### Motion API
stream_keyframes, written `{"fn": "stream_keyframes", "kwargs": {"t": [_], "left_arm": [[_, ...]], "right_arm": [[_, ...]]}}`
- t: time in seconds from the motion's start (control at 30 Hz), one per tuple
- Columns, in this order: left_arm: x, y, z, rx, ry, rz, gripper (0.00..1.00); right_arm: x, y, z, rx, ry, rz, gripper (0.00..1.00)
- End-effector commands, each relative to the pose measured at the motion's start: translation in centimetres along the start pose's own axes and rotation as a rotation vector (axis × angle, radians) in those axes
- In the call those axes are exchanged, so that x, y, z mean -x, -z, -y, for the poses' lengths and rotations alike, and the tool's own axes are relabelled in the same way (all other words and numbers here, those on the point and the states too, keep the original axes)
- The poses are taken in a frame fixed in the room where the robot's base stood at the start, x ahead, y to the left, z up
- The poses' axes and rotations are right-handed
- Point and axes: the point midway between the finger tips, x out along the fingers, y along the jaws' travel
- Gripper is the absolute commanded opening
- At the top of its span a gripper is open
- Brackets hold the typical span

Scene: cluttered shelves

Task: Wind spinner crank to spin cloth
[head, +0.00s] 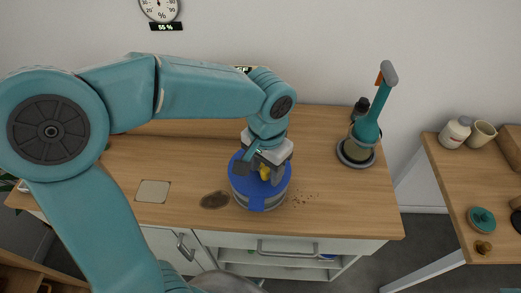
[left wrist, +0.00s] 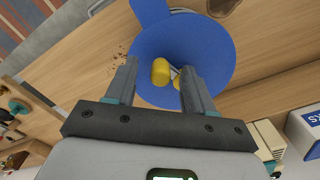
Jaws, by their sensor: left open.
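A yellow crank knob (head: 265,174) sits on the lid. My left gripper (head: 266,176) is directly over the lid, pointing down. In the left wrist view its two fingers are apart, with the yellow knob (left wrist: 160,72) between them. The right finger is close to a second small yellow part, partly hidden behind it. I cannot tell whether a finger touches the knob. No cloth is visible. My right gripper is not in view.
A teal-handled device (head: 367,128) in a grey round base stands at the counter's back right, beside a dark bottle (head: 361,108). A pale square plate (head: 153,191) lies at the left. A separate table (head: 440,165) is farther right.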

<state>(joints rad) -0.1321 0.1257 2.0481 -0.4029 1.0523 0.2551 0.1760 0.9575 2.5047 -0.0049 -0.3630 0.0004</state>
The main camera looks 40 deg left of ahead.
Motion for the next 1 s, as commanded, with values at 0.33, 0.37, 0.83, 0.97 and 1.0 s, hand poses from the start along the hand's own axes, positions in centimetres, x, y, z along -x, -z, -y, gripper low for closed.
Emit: {"fn": "stream_keyframes", "kwargs": {"t": [0.33, 0.37, 0.83, 0.97, 1.0], "left_arm": [[3.0, 0.0, 0.0, 0.000, 0.000, -0.001, 0.53], [3.3, 0.0, 0.0, 0.000, 0.000, -0.002, 0.53], [6.0, 0.0, 0.0, 0.000, 0.000, -0.001, 0.53], [6.0, 0.0, 0.0, 0.000, 0.000, -0.001, 0.53], [6.0, 0.0, 0.0, 0.000, 0.000, -0.001, 0.53]], "right_arm": [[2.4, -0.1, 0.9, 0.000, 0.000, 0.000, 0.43], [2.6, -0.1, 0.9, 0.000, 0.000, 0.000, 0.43], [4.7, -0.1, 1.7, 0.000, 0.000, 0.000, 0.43], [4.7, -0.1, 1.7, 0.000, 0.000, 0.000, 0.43], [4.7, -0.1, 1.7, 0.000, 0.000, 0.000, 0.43]]}}
